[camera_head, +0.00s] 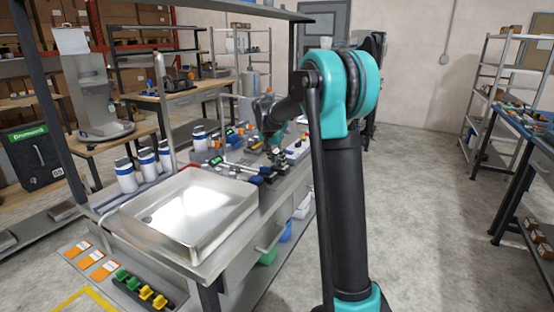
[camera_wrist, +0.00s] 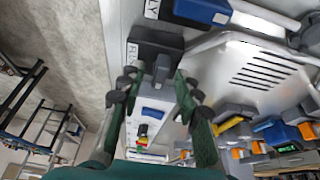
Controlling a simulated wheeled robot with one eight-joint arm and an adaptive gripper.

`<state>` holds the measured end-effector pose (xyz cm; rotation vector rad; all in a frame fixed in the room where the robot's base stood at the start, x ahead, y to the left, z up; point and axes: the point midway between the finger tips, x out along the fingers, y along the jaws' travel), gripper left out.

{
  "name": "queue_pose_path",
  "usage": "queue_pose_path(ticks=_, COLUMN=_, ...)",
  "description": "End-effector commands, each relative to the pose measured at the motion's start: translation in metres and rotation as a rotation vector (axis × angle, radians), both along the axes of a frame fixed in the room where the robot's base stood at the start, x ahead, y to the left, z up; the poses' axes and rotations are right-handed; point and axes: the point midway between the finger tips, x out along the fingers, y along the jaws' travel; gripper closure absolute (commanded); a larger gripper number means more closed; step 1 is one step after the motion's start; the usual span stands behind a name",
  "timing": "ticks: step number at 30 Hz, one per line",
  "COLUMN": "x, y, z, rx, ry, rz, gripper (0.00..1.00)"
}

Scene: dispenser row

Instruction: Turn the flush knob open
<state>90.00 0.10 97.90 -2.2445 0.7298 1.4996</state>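In the wrist view a dark grey knob (camera_wrist: 162,70) stands out from a black block on a light metal panel. A sideways label beside it is only partly readable, so I cannot confirm that it is the flush knob. My gripper (camera_wrist: 156,84) is open, with one finger on each side of the knob; contact is not clear. In the head view my gripper (camera_head: 275,152) is small and low over the far part of the workbench, and the knob there is too small to make out.
A blue-handled fitting (camera_wrist: 203,10) sits above the knob in the wrist view. A row of blue and orange fittings (camera_wrist: 270,130) lies to the right. In the head view a metal basin (camera_head: 190,212) fills the near bench, with white canisters (camera_head: 126,178) behind it.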

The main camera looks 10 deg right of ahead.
Motion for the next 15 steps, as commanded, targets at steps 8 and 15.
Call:
queue_pose_path(ticks=8, x=0.0, y=0.0001, z=0.0003, rx=0.0, ry=0.0, rz=0.0, gripper=0.97)
queue_pose_path(ticks=15, x=-0.0001, y=0.0002, z=0.0004, rx=0.0, ry=0.0, rz=0.001, gripper=1.0)
